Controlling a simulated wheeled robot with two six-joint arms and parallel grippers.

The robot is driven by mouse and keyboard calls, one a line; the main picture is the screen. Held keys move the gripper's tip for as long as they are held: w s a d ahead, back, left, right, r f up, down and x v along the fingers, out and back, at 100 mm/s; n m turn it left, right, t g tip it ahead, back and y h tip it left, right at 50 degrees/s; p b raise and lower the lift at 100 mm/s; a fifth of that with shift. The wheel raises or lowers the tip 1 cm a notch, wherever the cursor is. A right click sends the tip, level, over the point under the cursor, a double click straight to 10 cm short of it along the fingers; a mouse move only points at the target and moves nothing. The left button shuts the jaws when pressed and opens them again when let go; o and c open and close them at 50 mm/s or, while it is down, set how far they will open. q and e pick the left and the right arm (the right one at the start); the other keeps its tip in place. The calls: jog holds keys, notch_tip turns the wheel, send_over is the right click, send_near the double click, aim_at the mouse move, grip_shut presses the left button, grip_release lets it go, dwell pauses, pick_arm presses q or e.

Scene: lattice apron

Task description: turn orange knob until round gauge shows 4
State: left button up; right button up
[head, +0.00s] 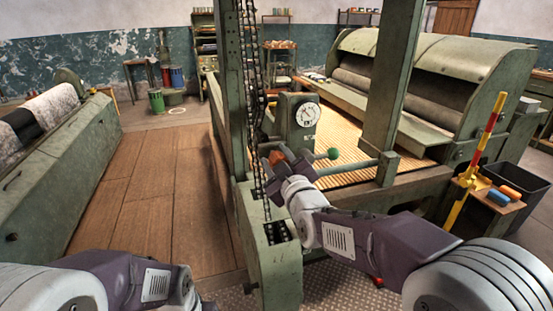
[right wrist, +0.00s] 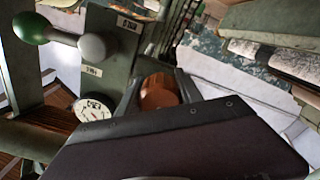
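The orange knob (head: 277,157) is on the green machine near the chain; it also shows in the right wrist view (right wrist: 158,92). My right gripper (head: 280,162) is at the knob, one finger on each side, and appears shut on it. The fingers partly hide the knob. The round gauge (head: 308,114) has a white face on a green housing behind the knob. In the right wrist view the gauge (right wrist: 92,107) is tilted and partly cut off by my gripper body; its reading is too small to tell.
A lever with a green ball (head: 334,153) stands close to the right of my gripper. A chain (head: 254,100) hangs by the green post on the left. A striped yellow-red post (head: 475,160) and a small shelf (head: 492,196) are at the right. The wooden floor at left is clear.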

jog(key=shift+f+m+b, duration=0.15)
jog(key=shift+m+b, duration=1)
jog(key=shift+m, duration=0.45)
jog(key=m+b, duration=0.2)
jog(key=m, duration=0.1)
jog(key=shift+m, duration=0.3)
jog(key=m+b, duration=0.2)
jog(key=m, duration=0.1)
jog(key=shift+m+b, duration=1.05)
jog(key=shift+m, duration=0.65)
jog(key=o, duration=1.4)
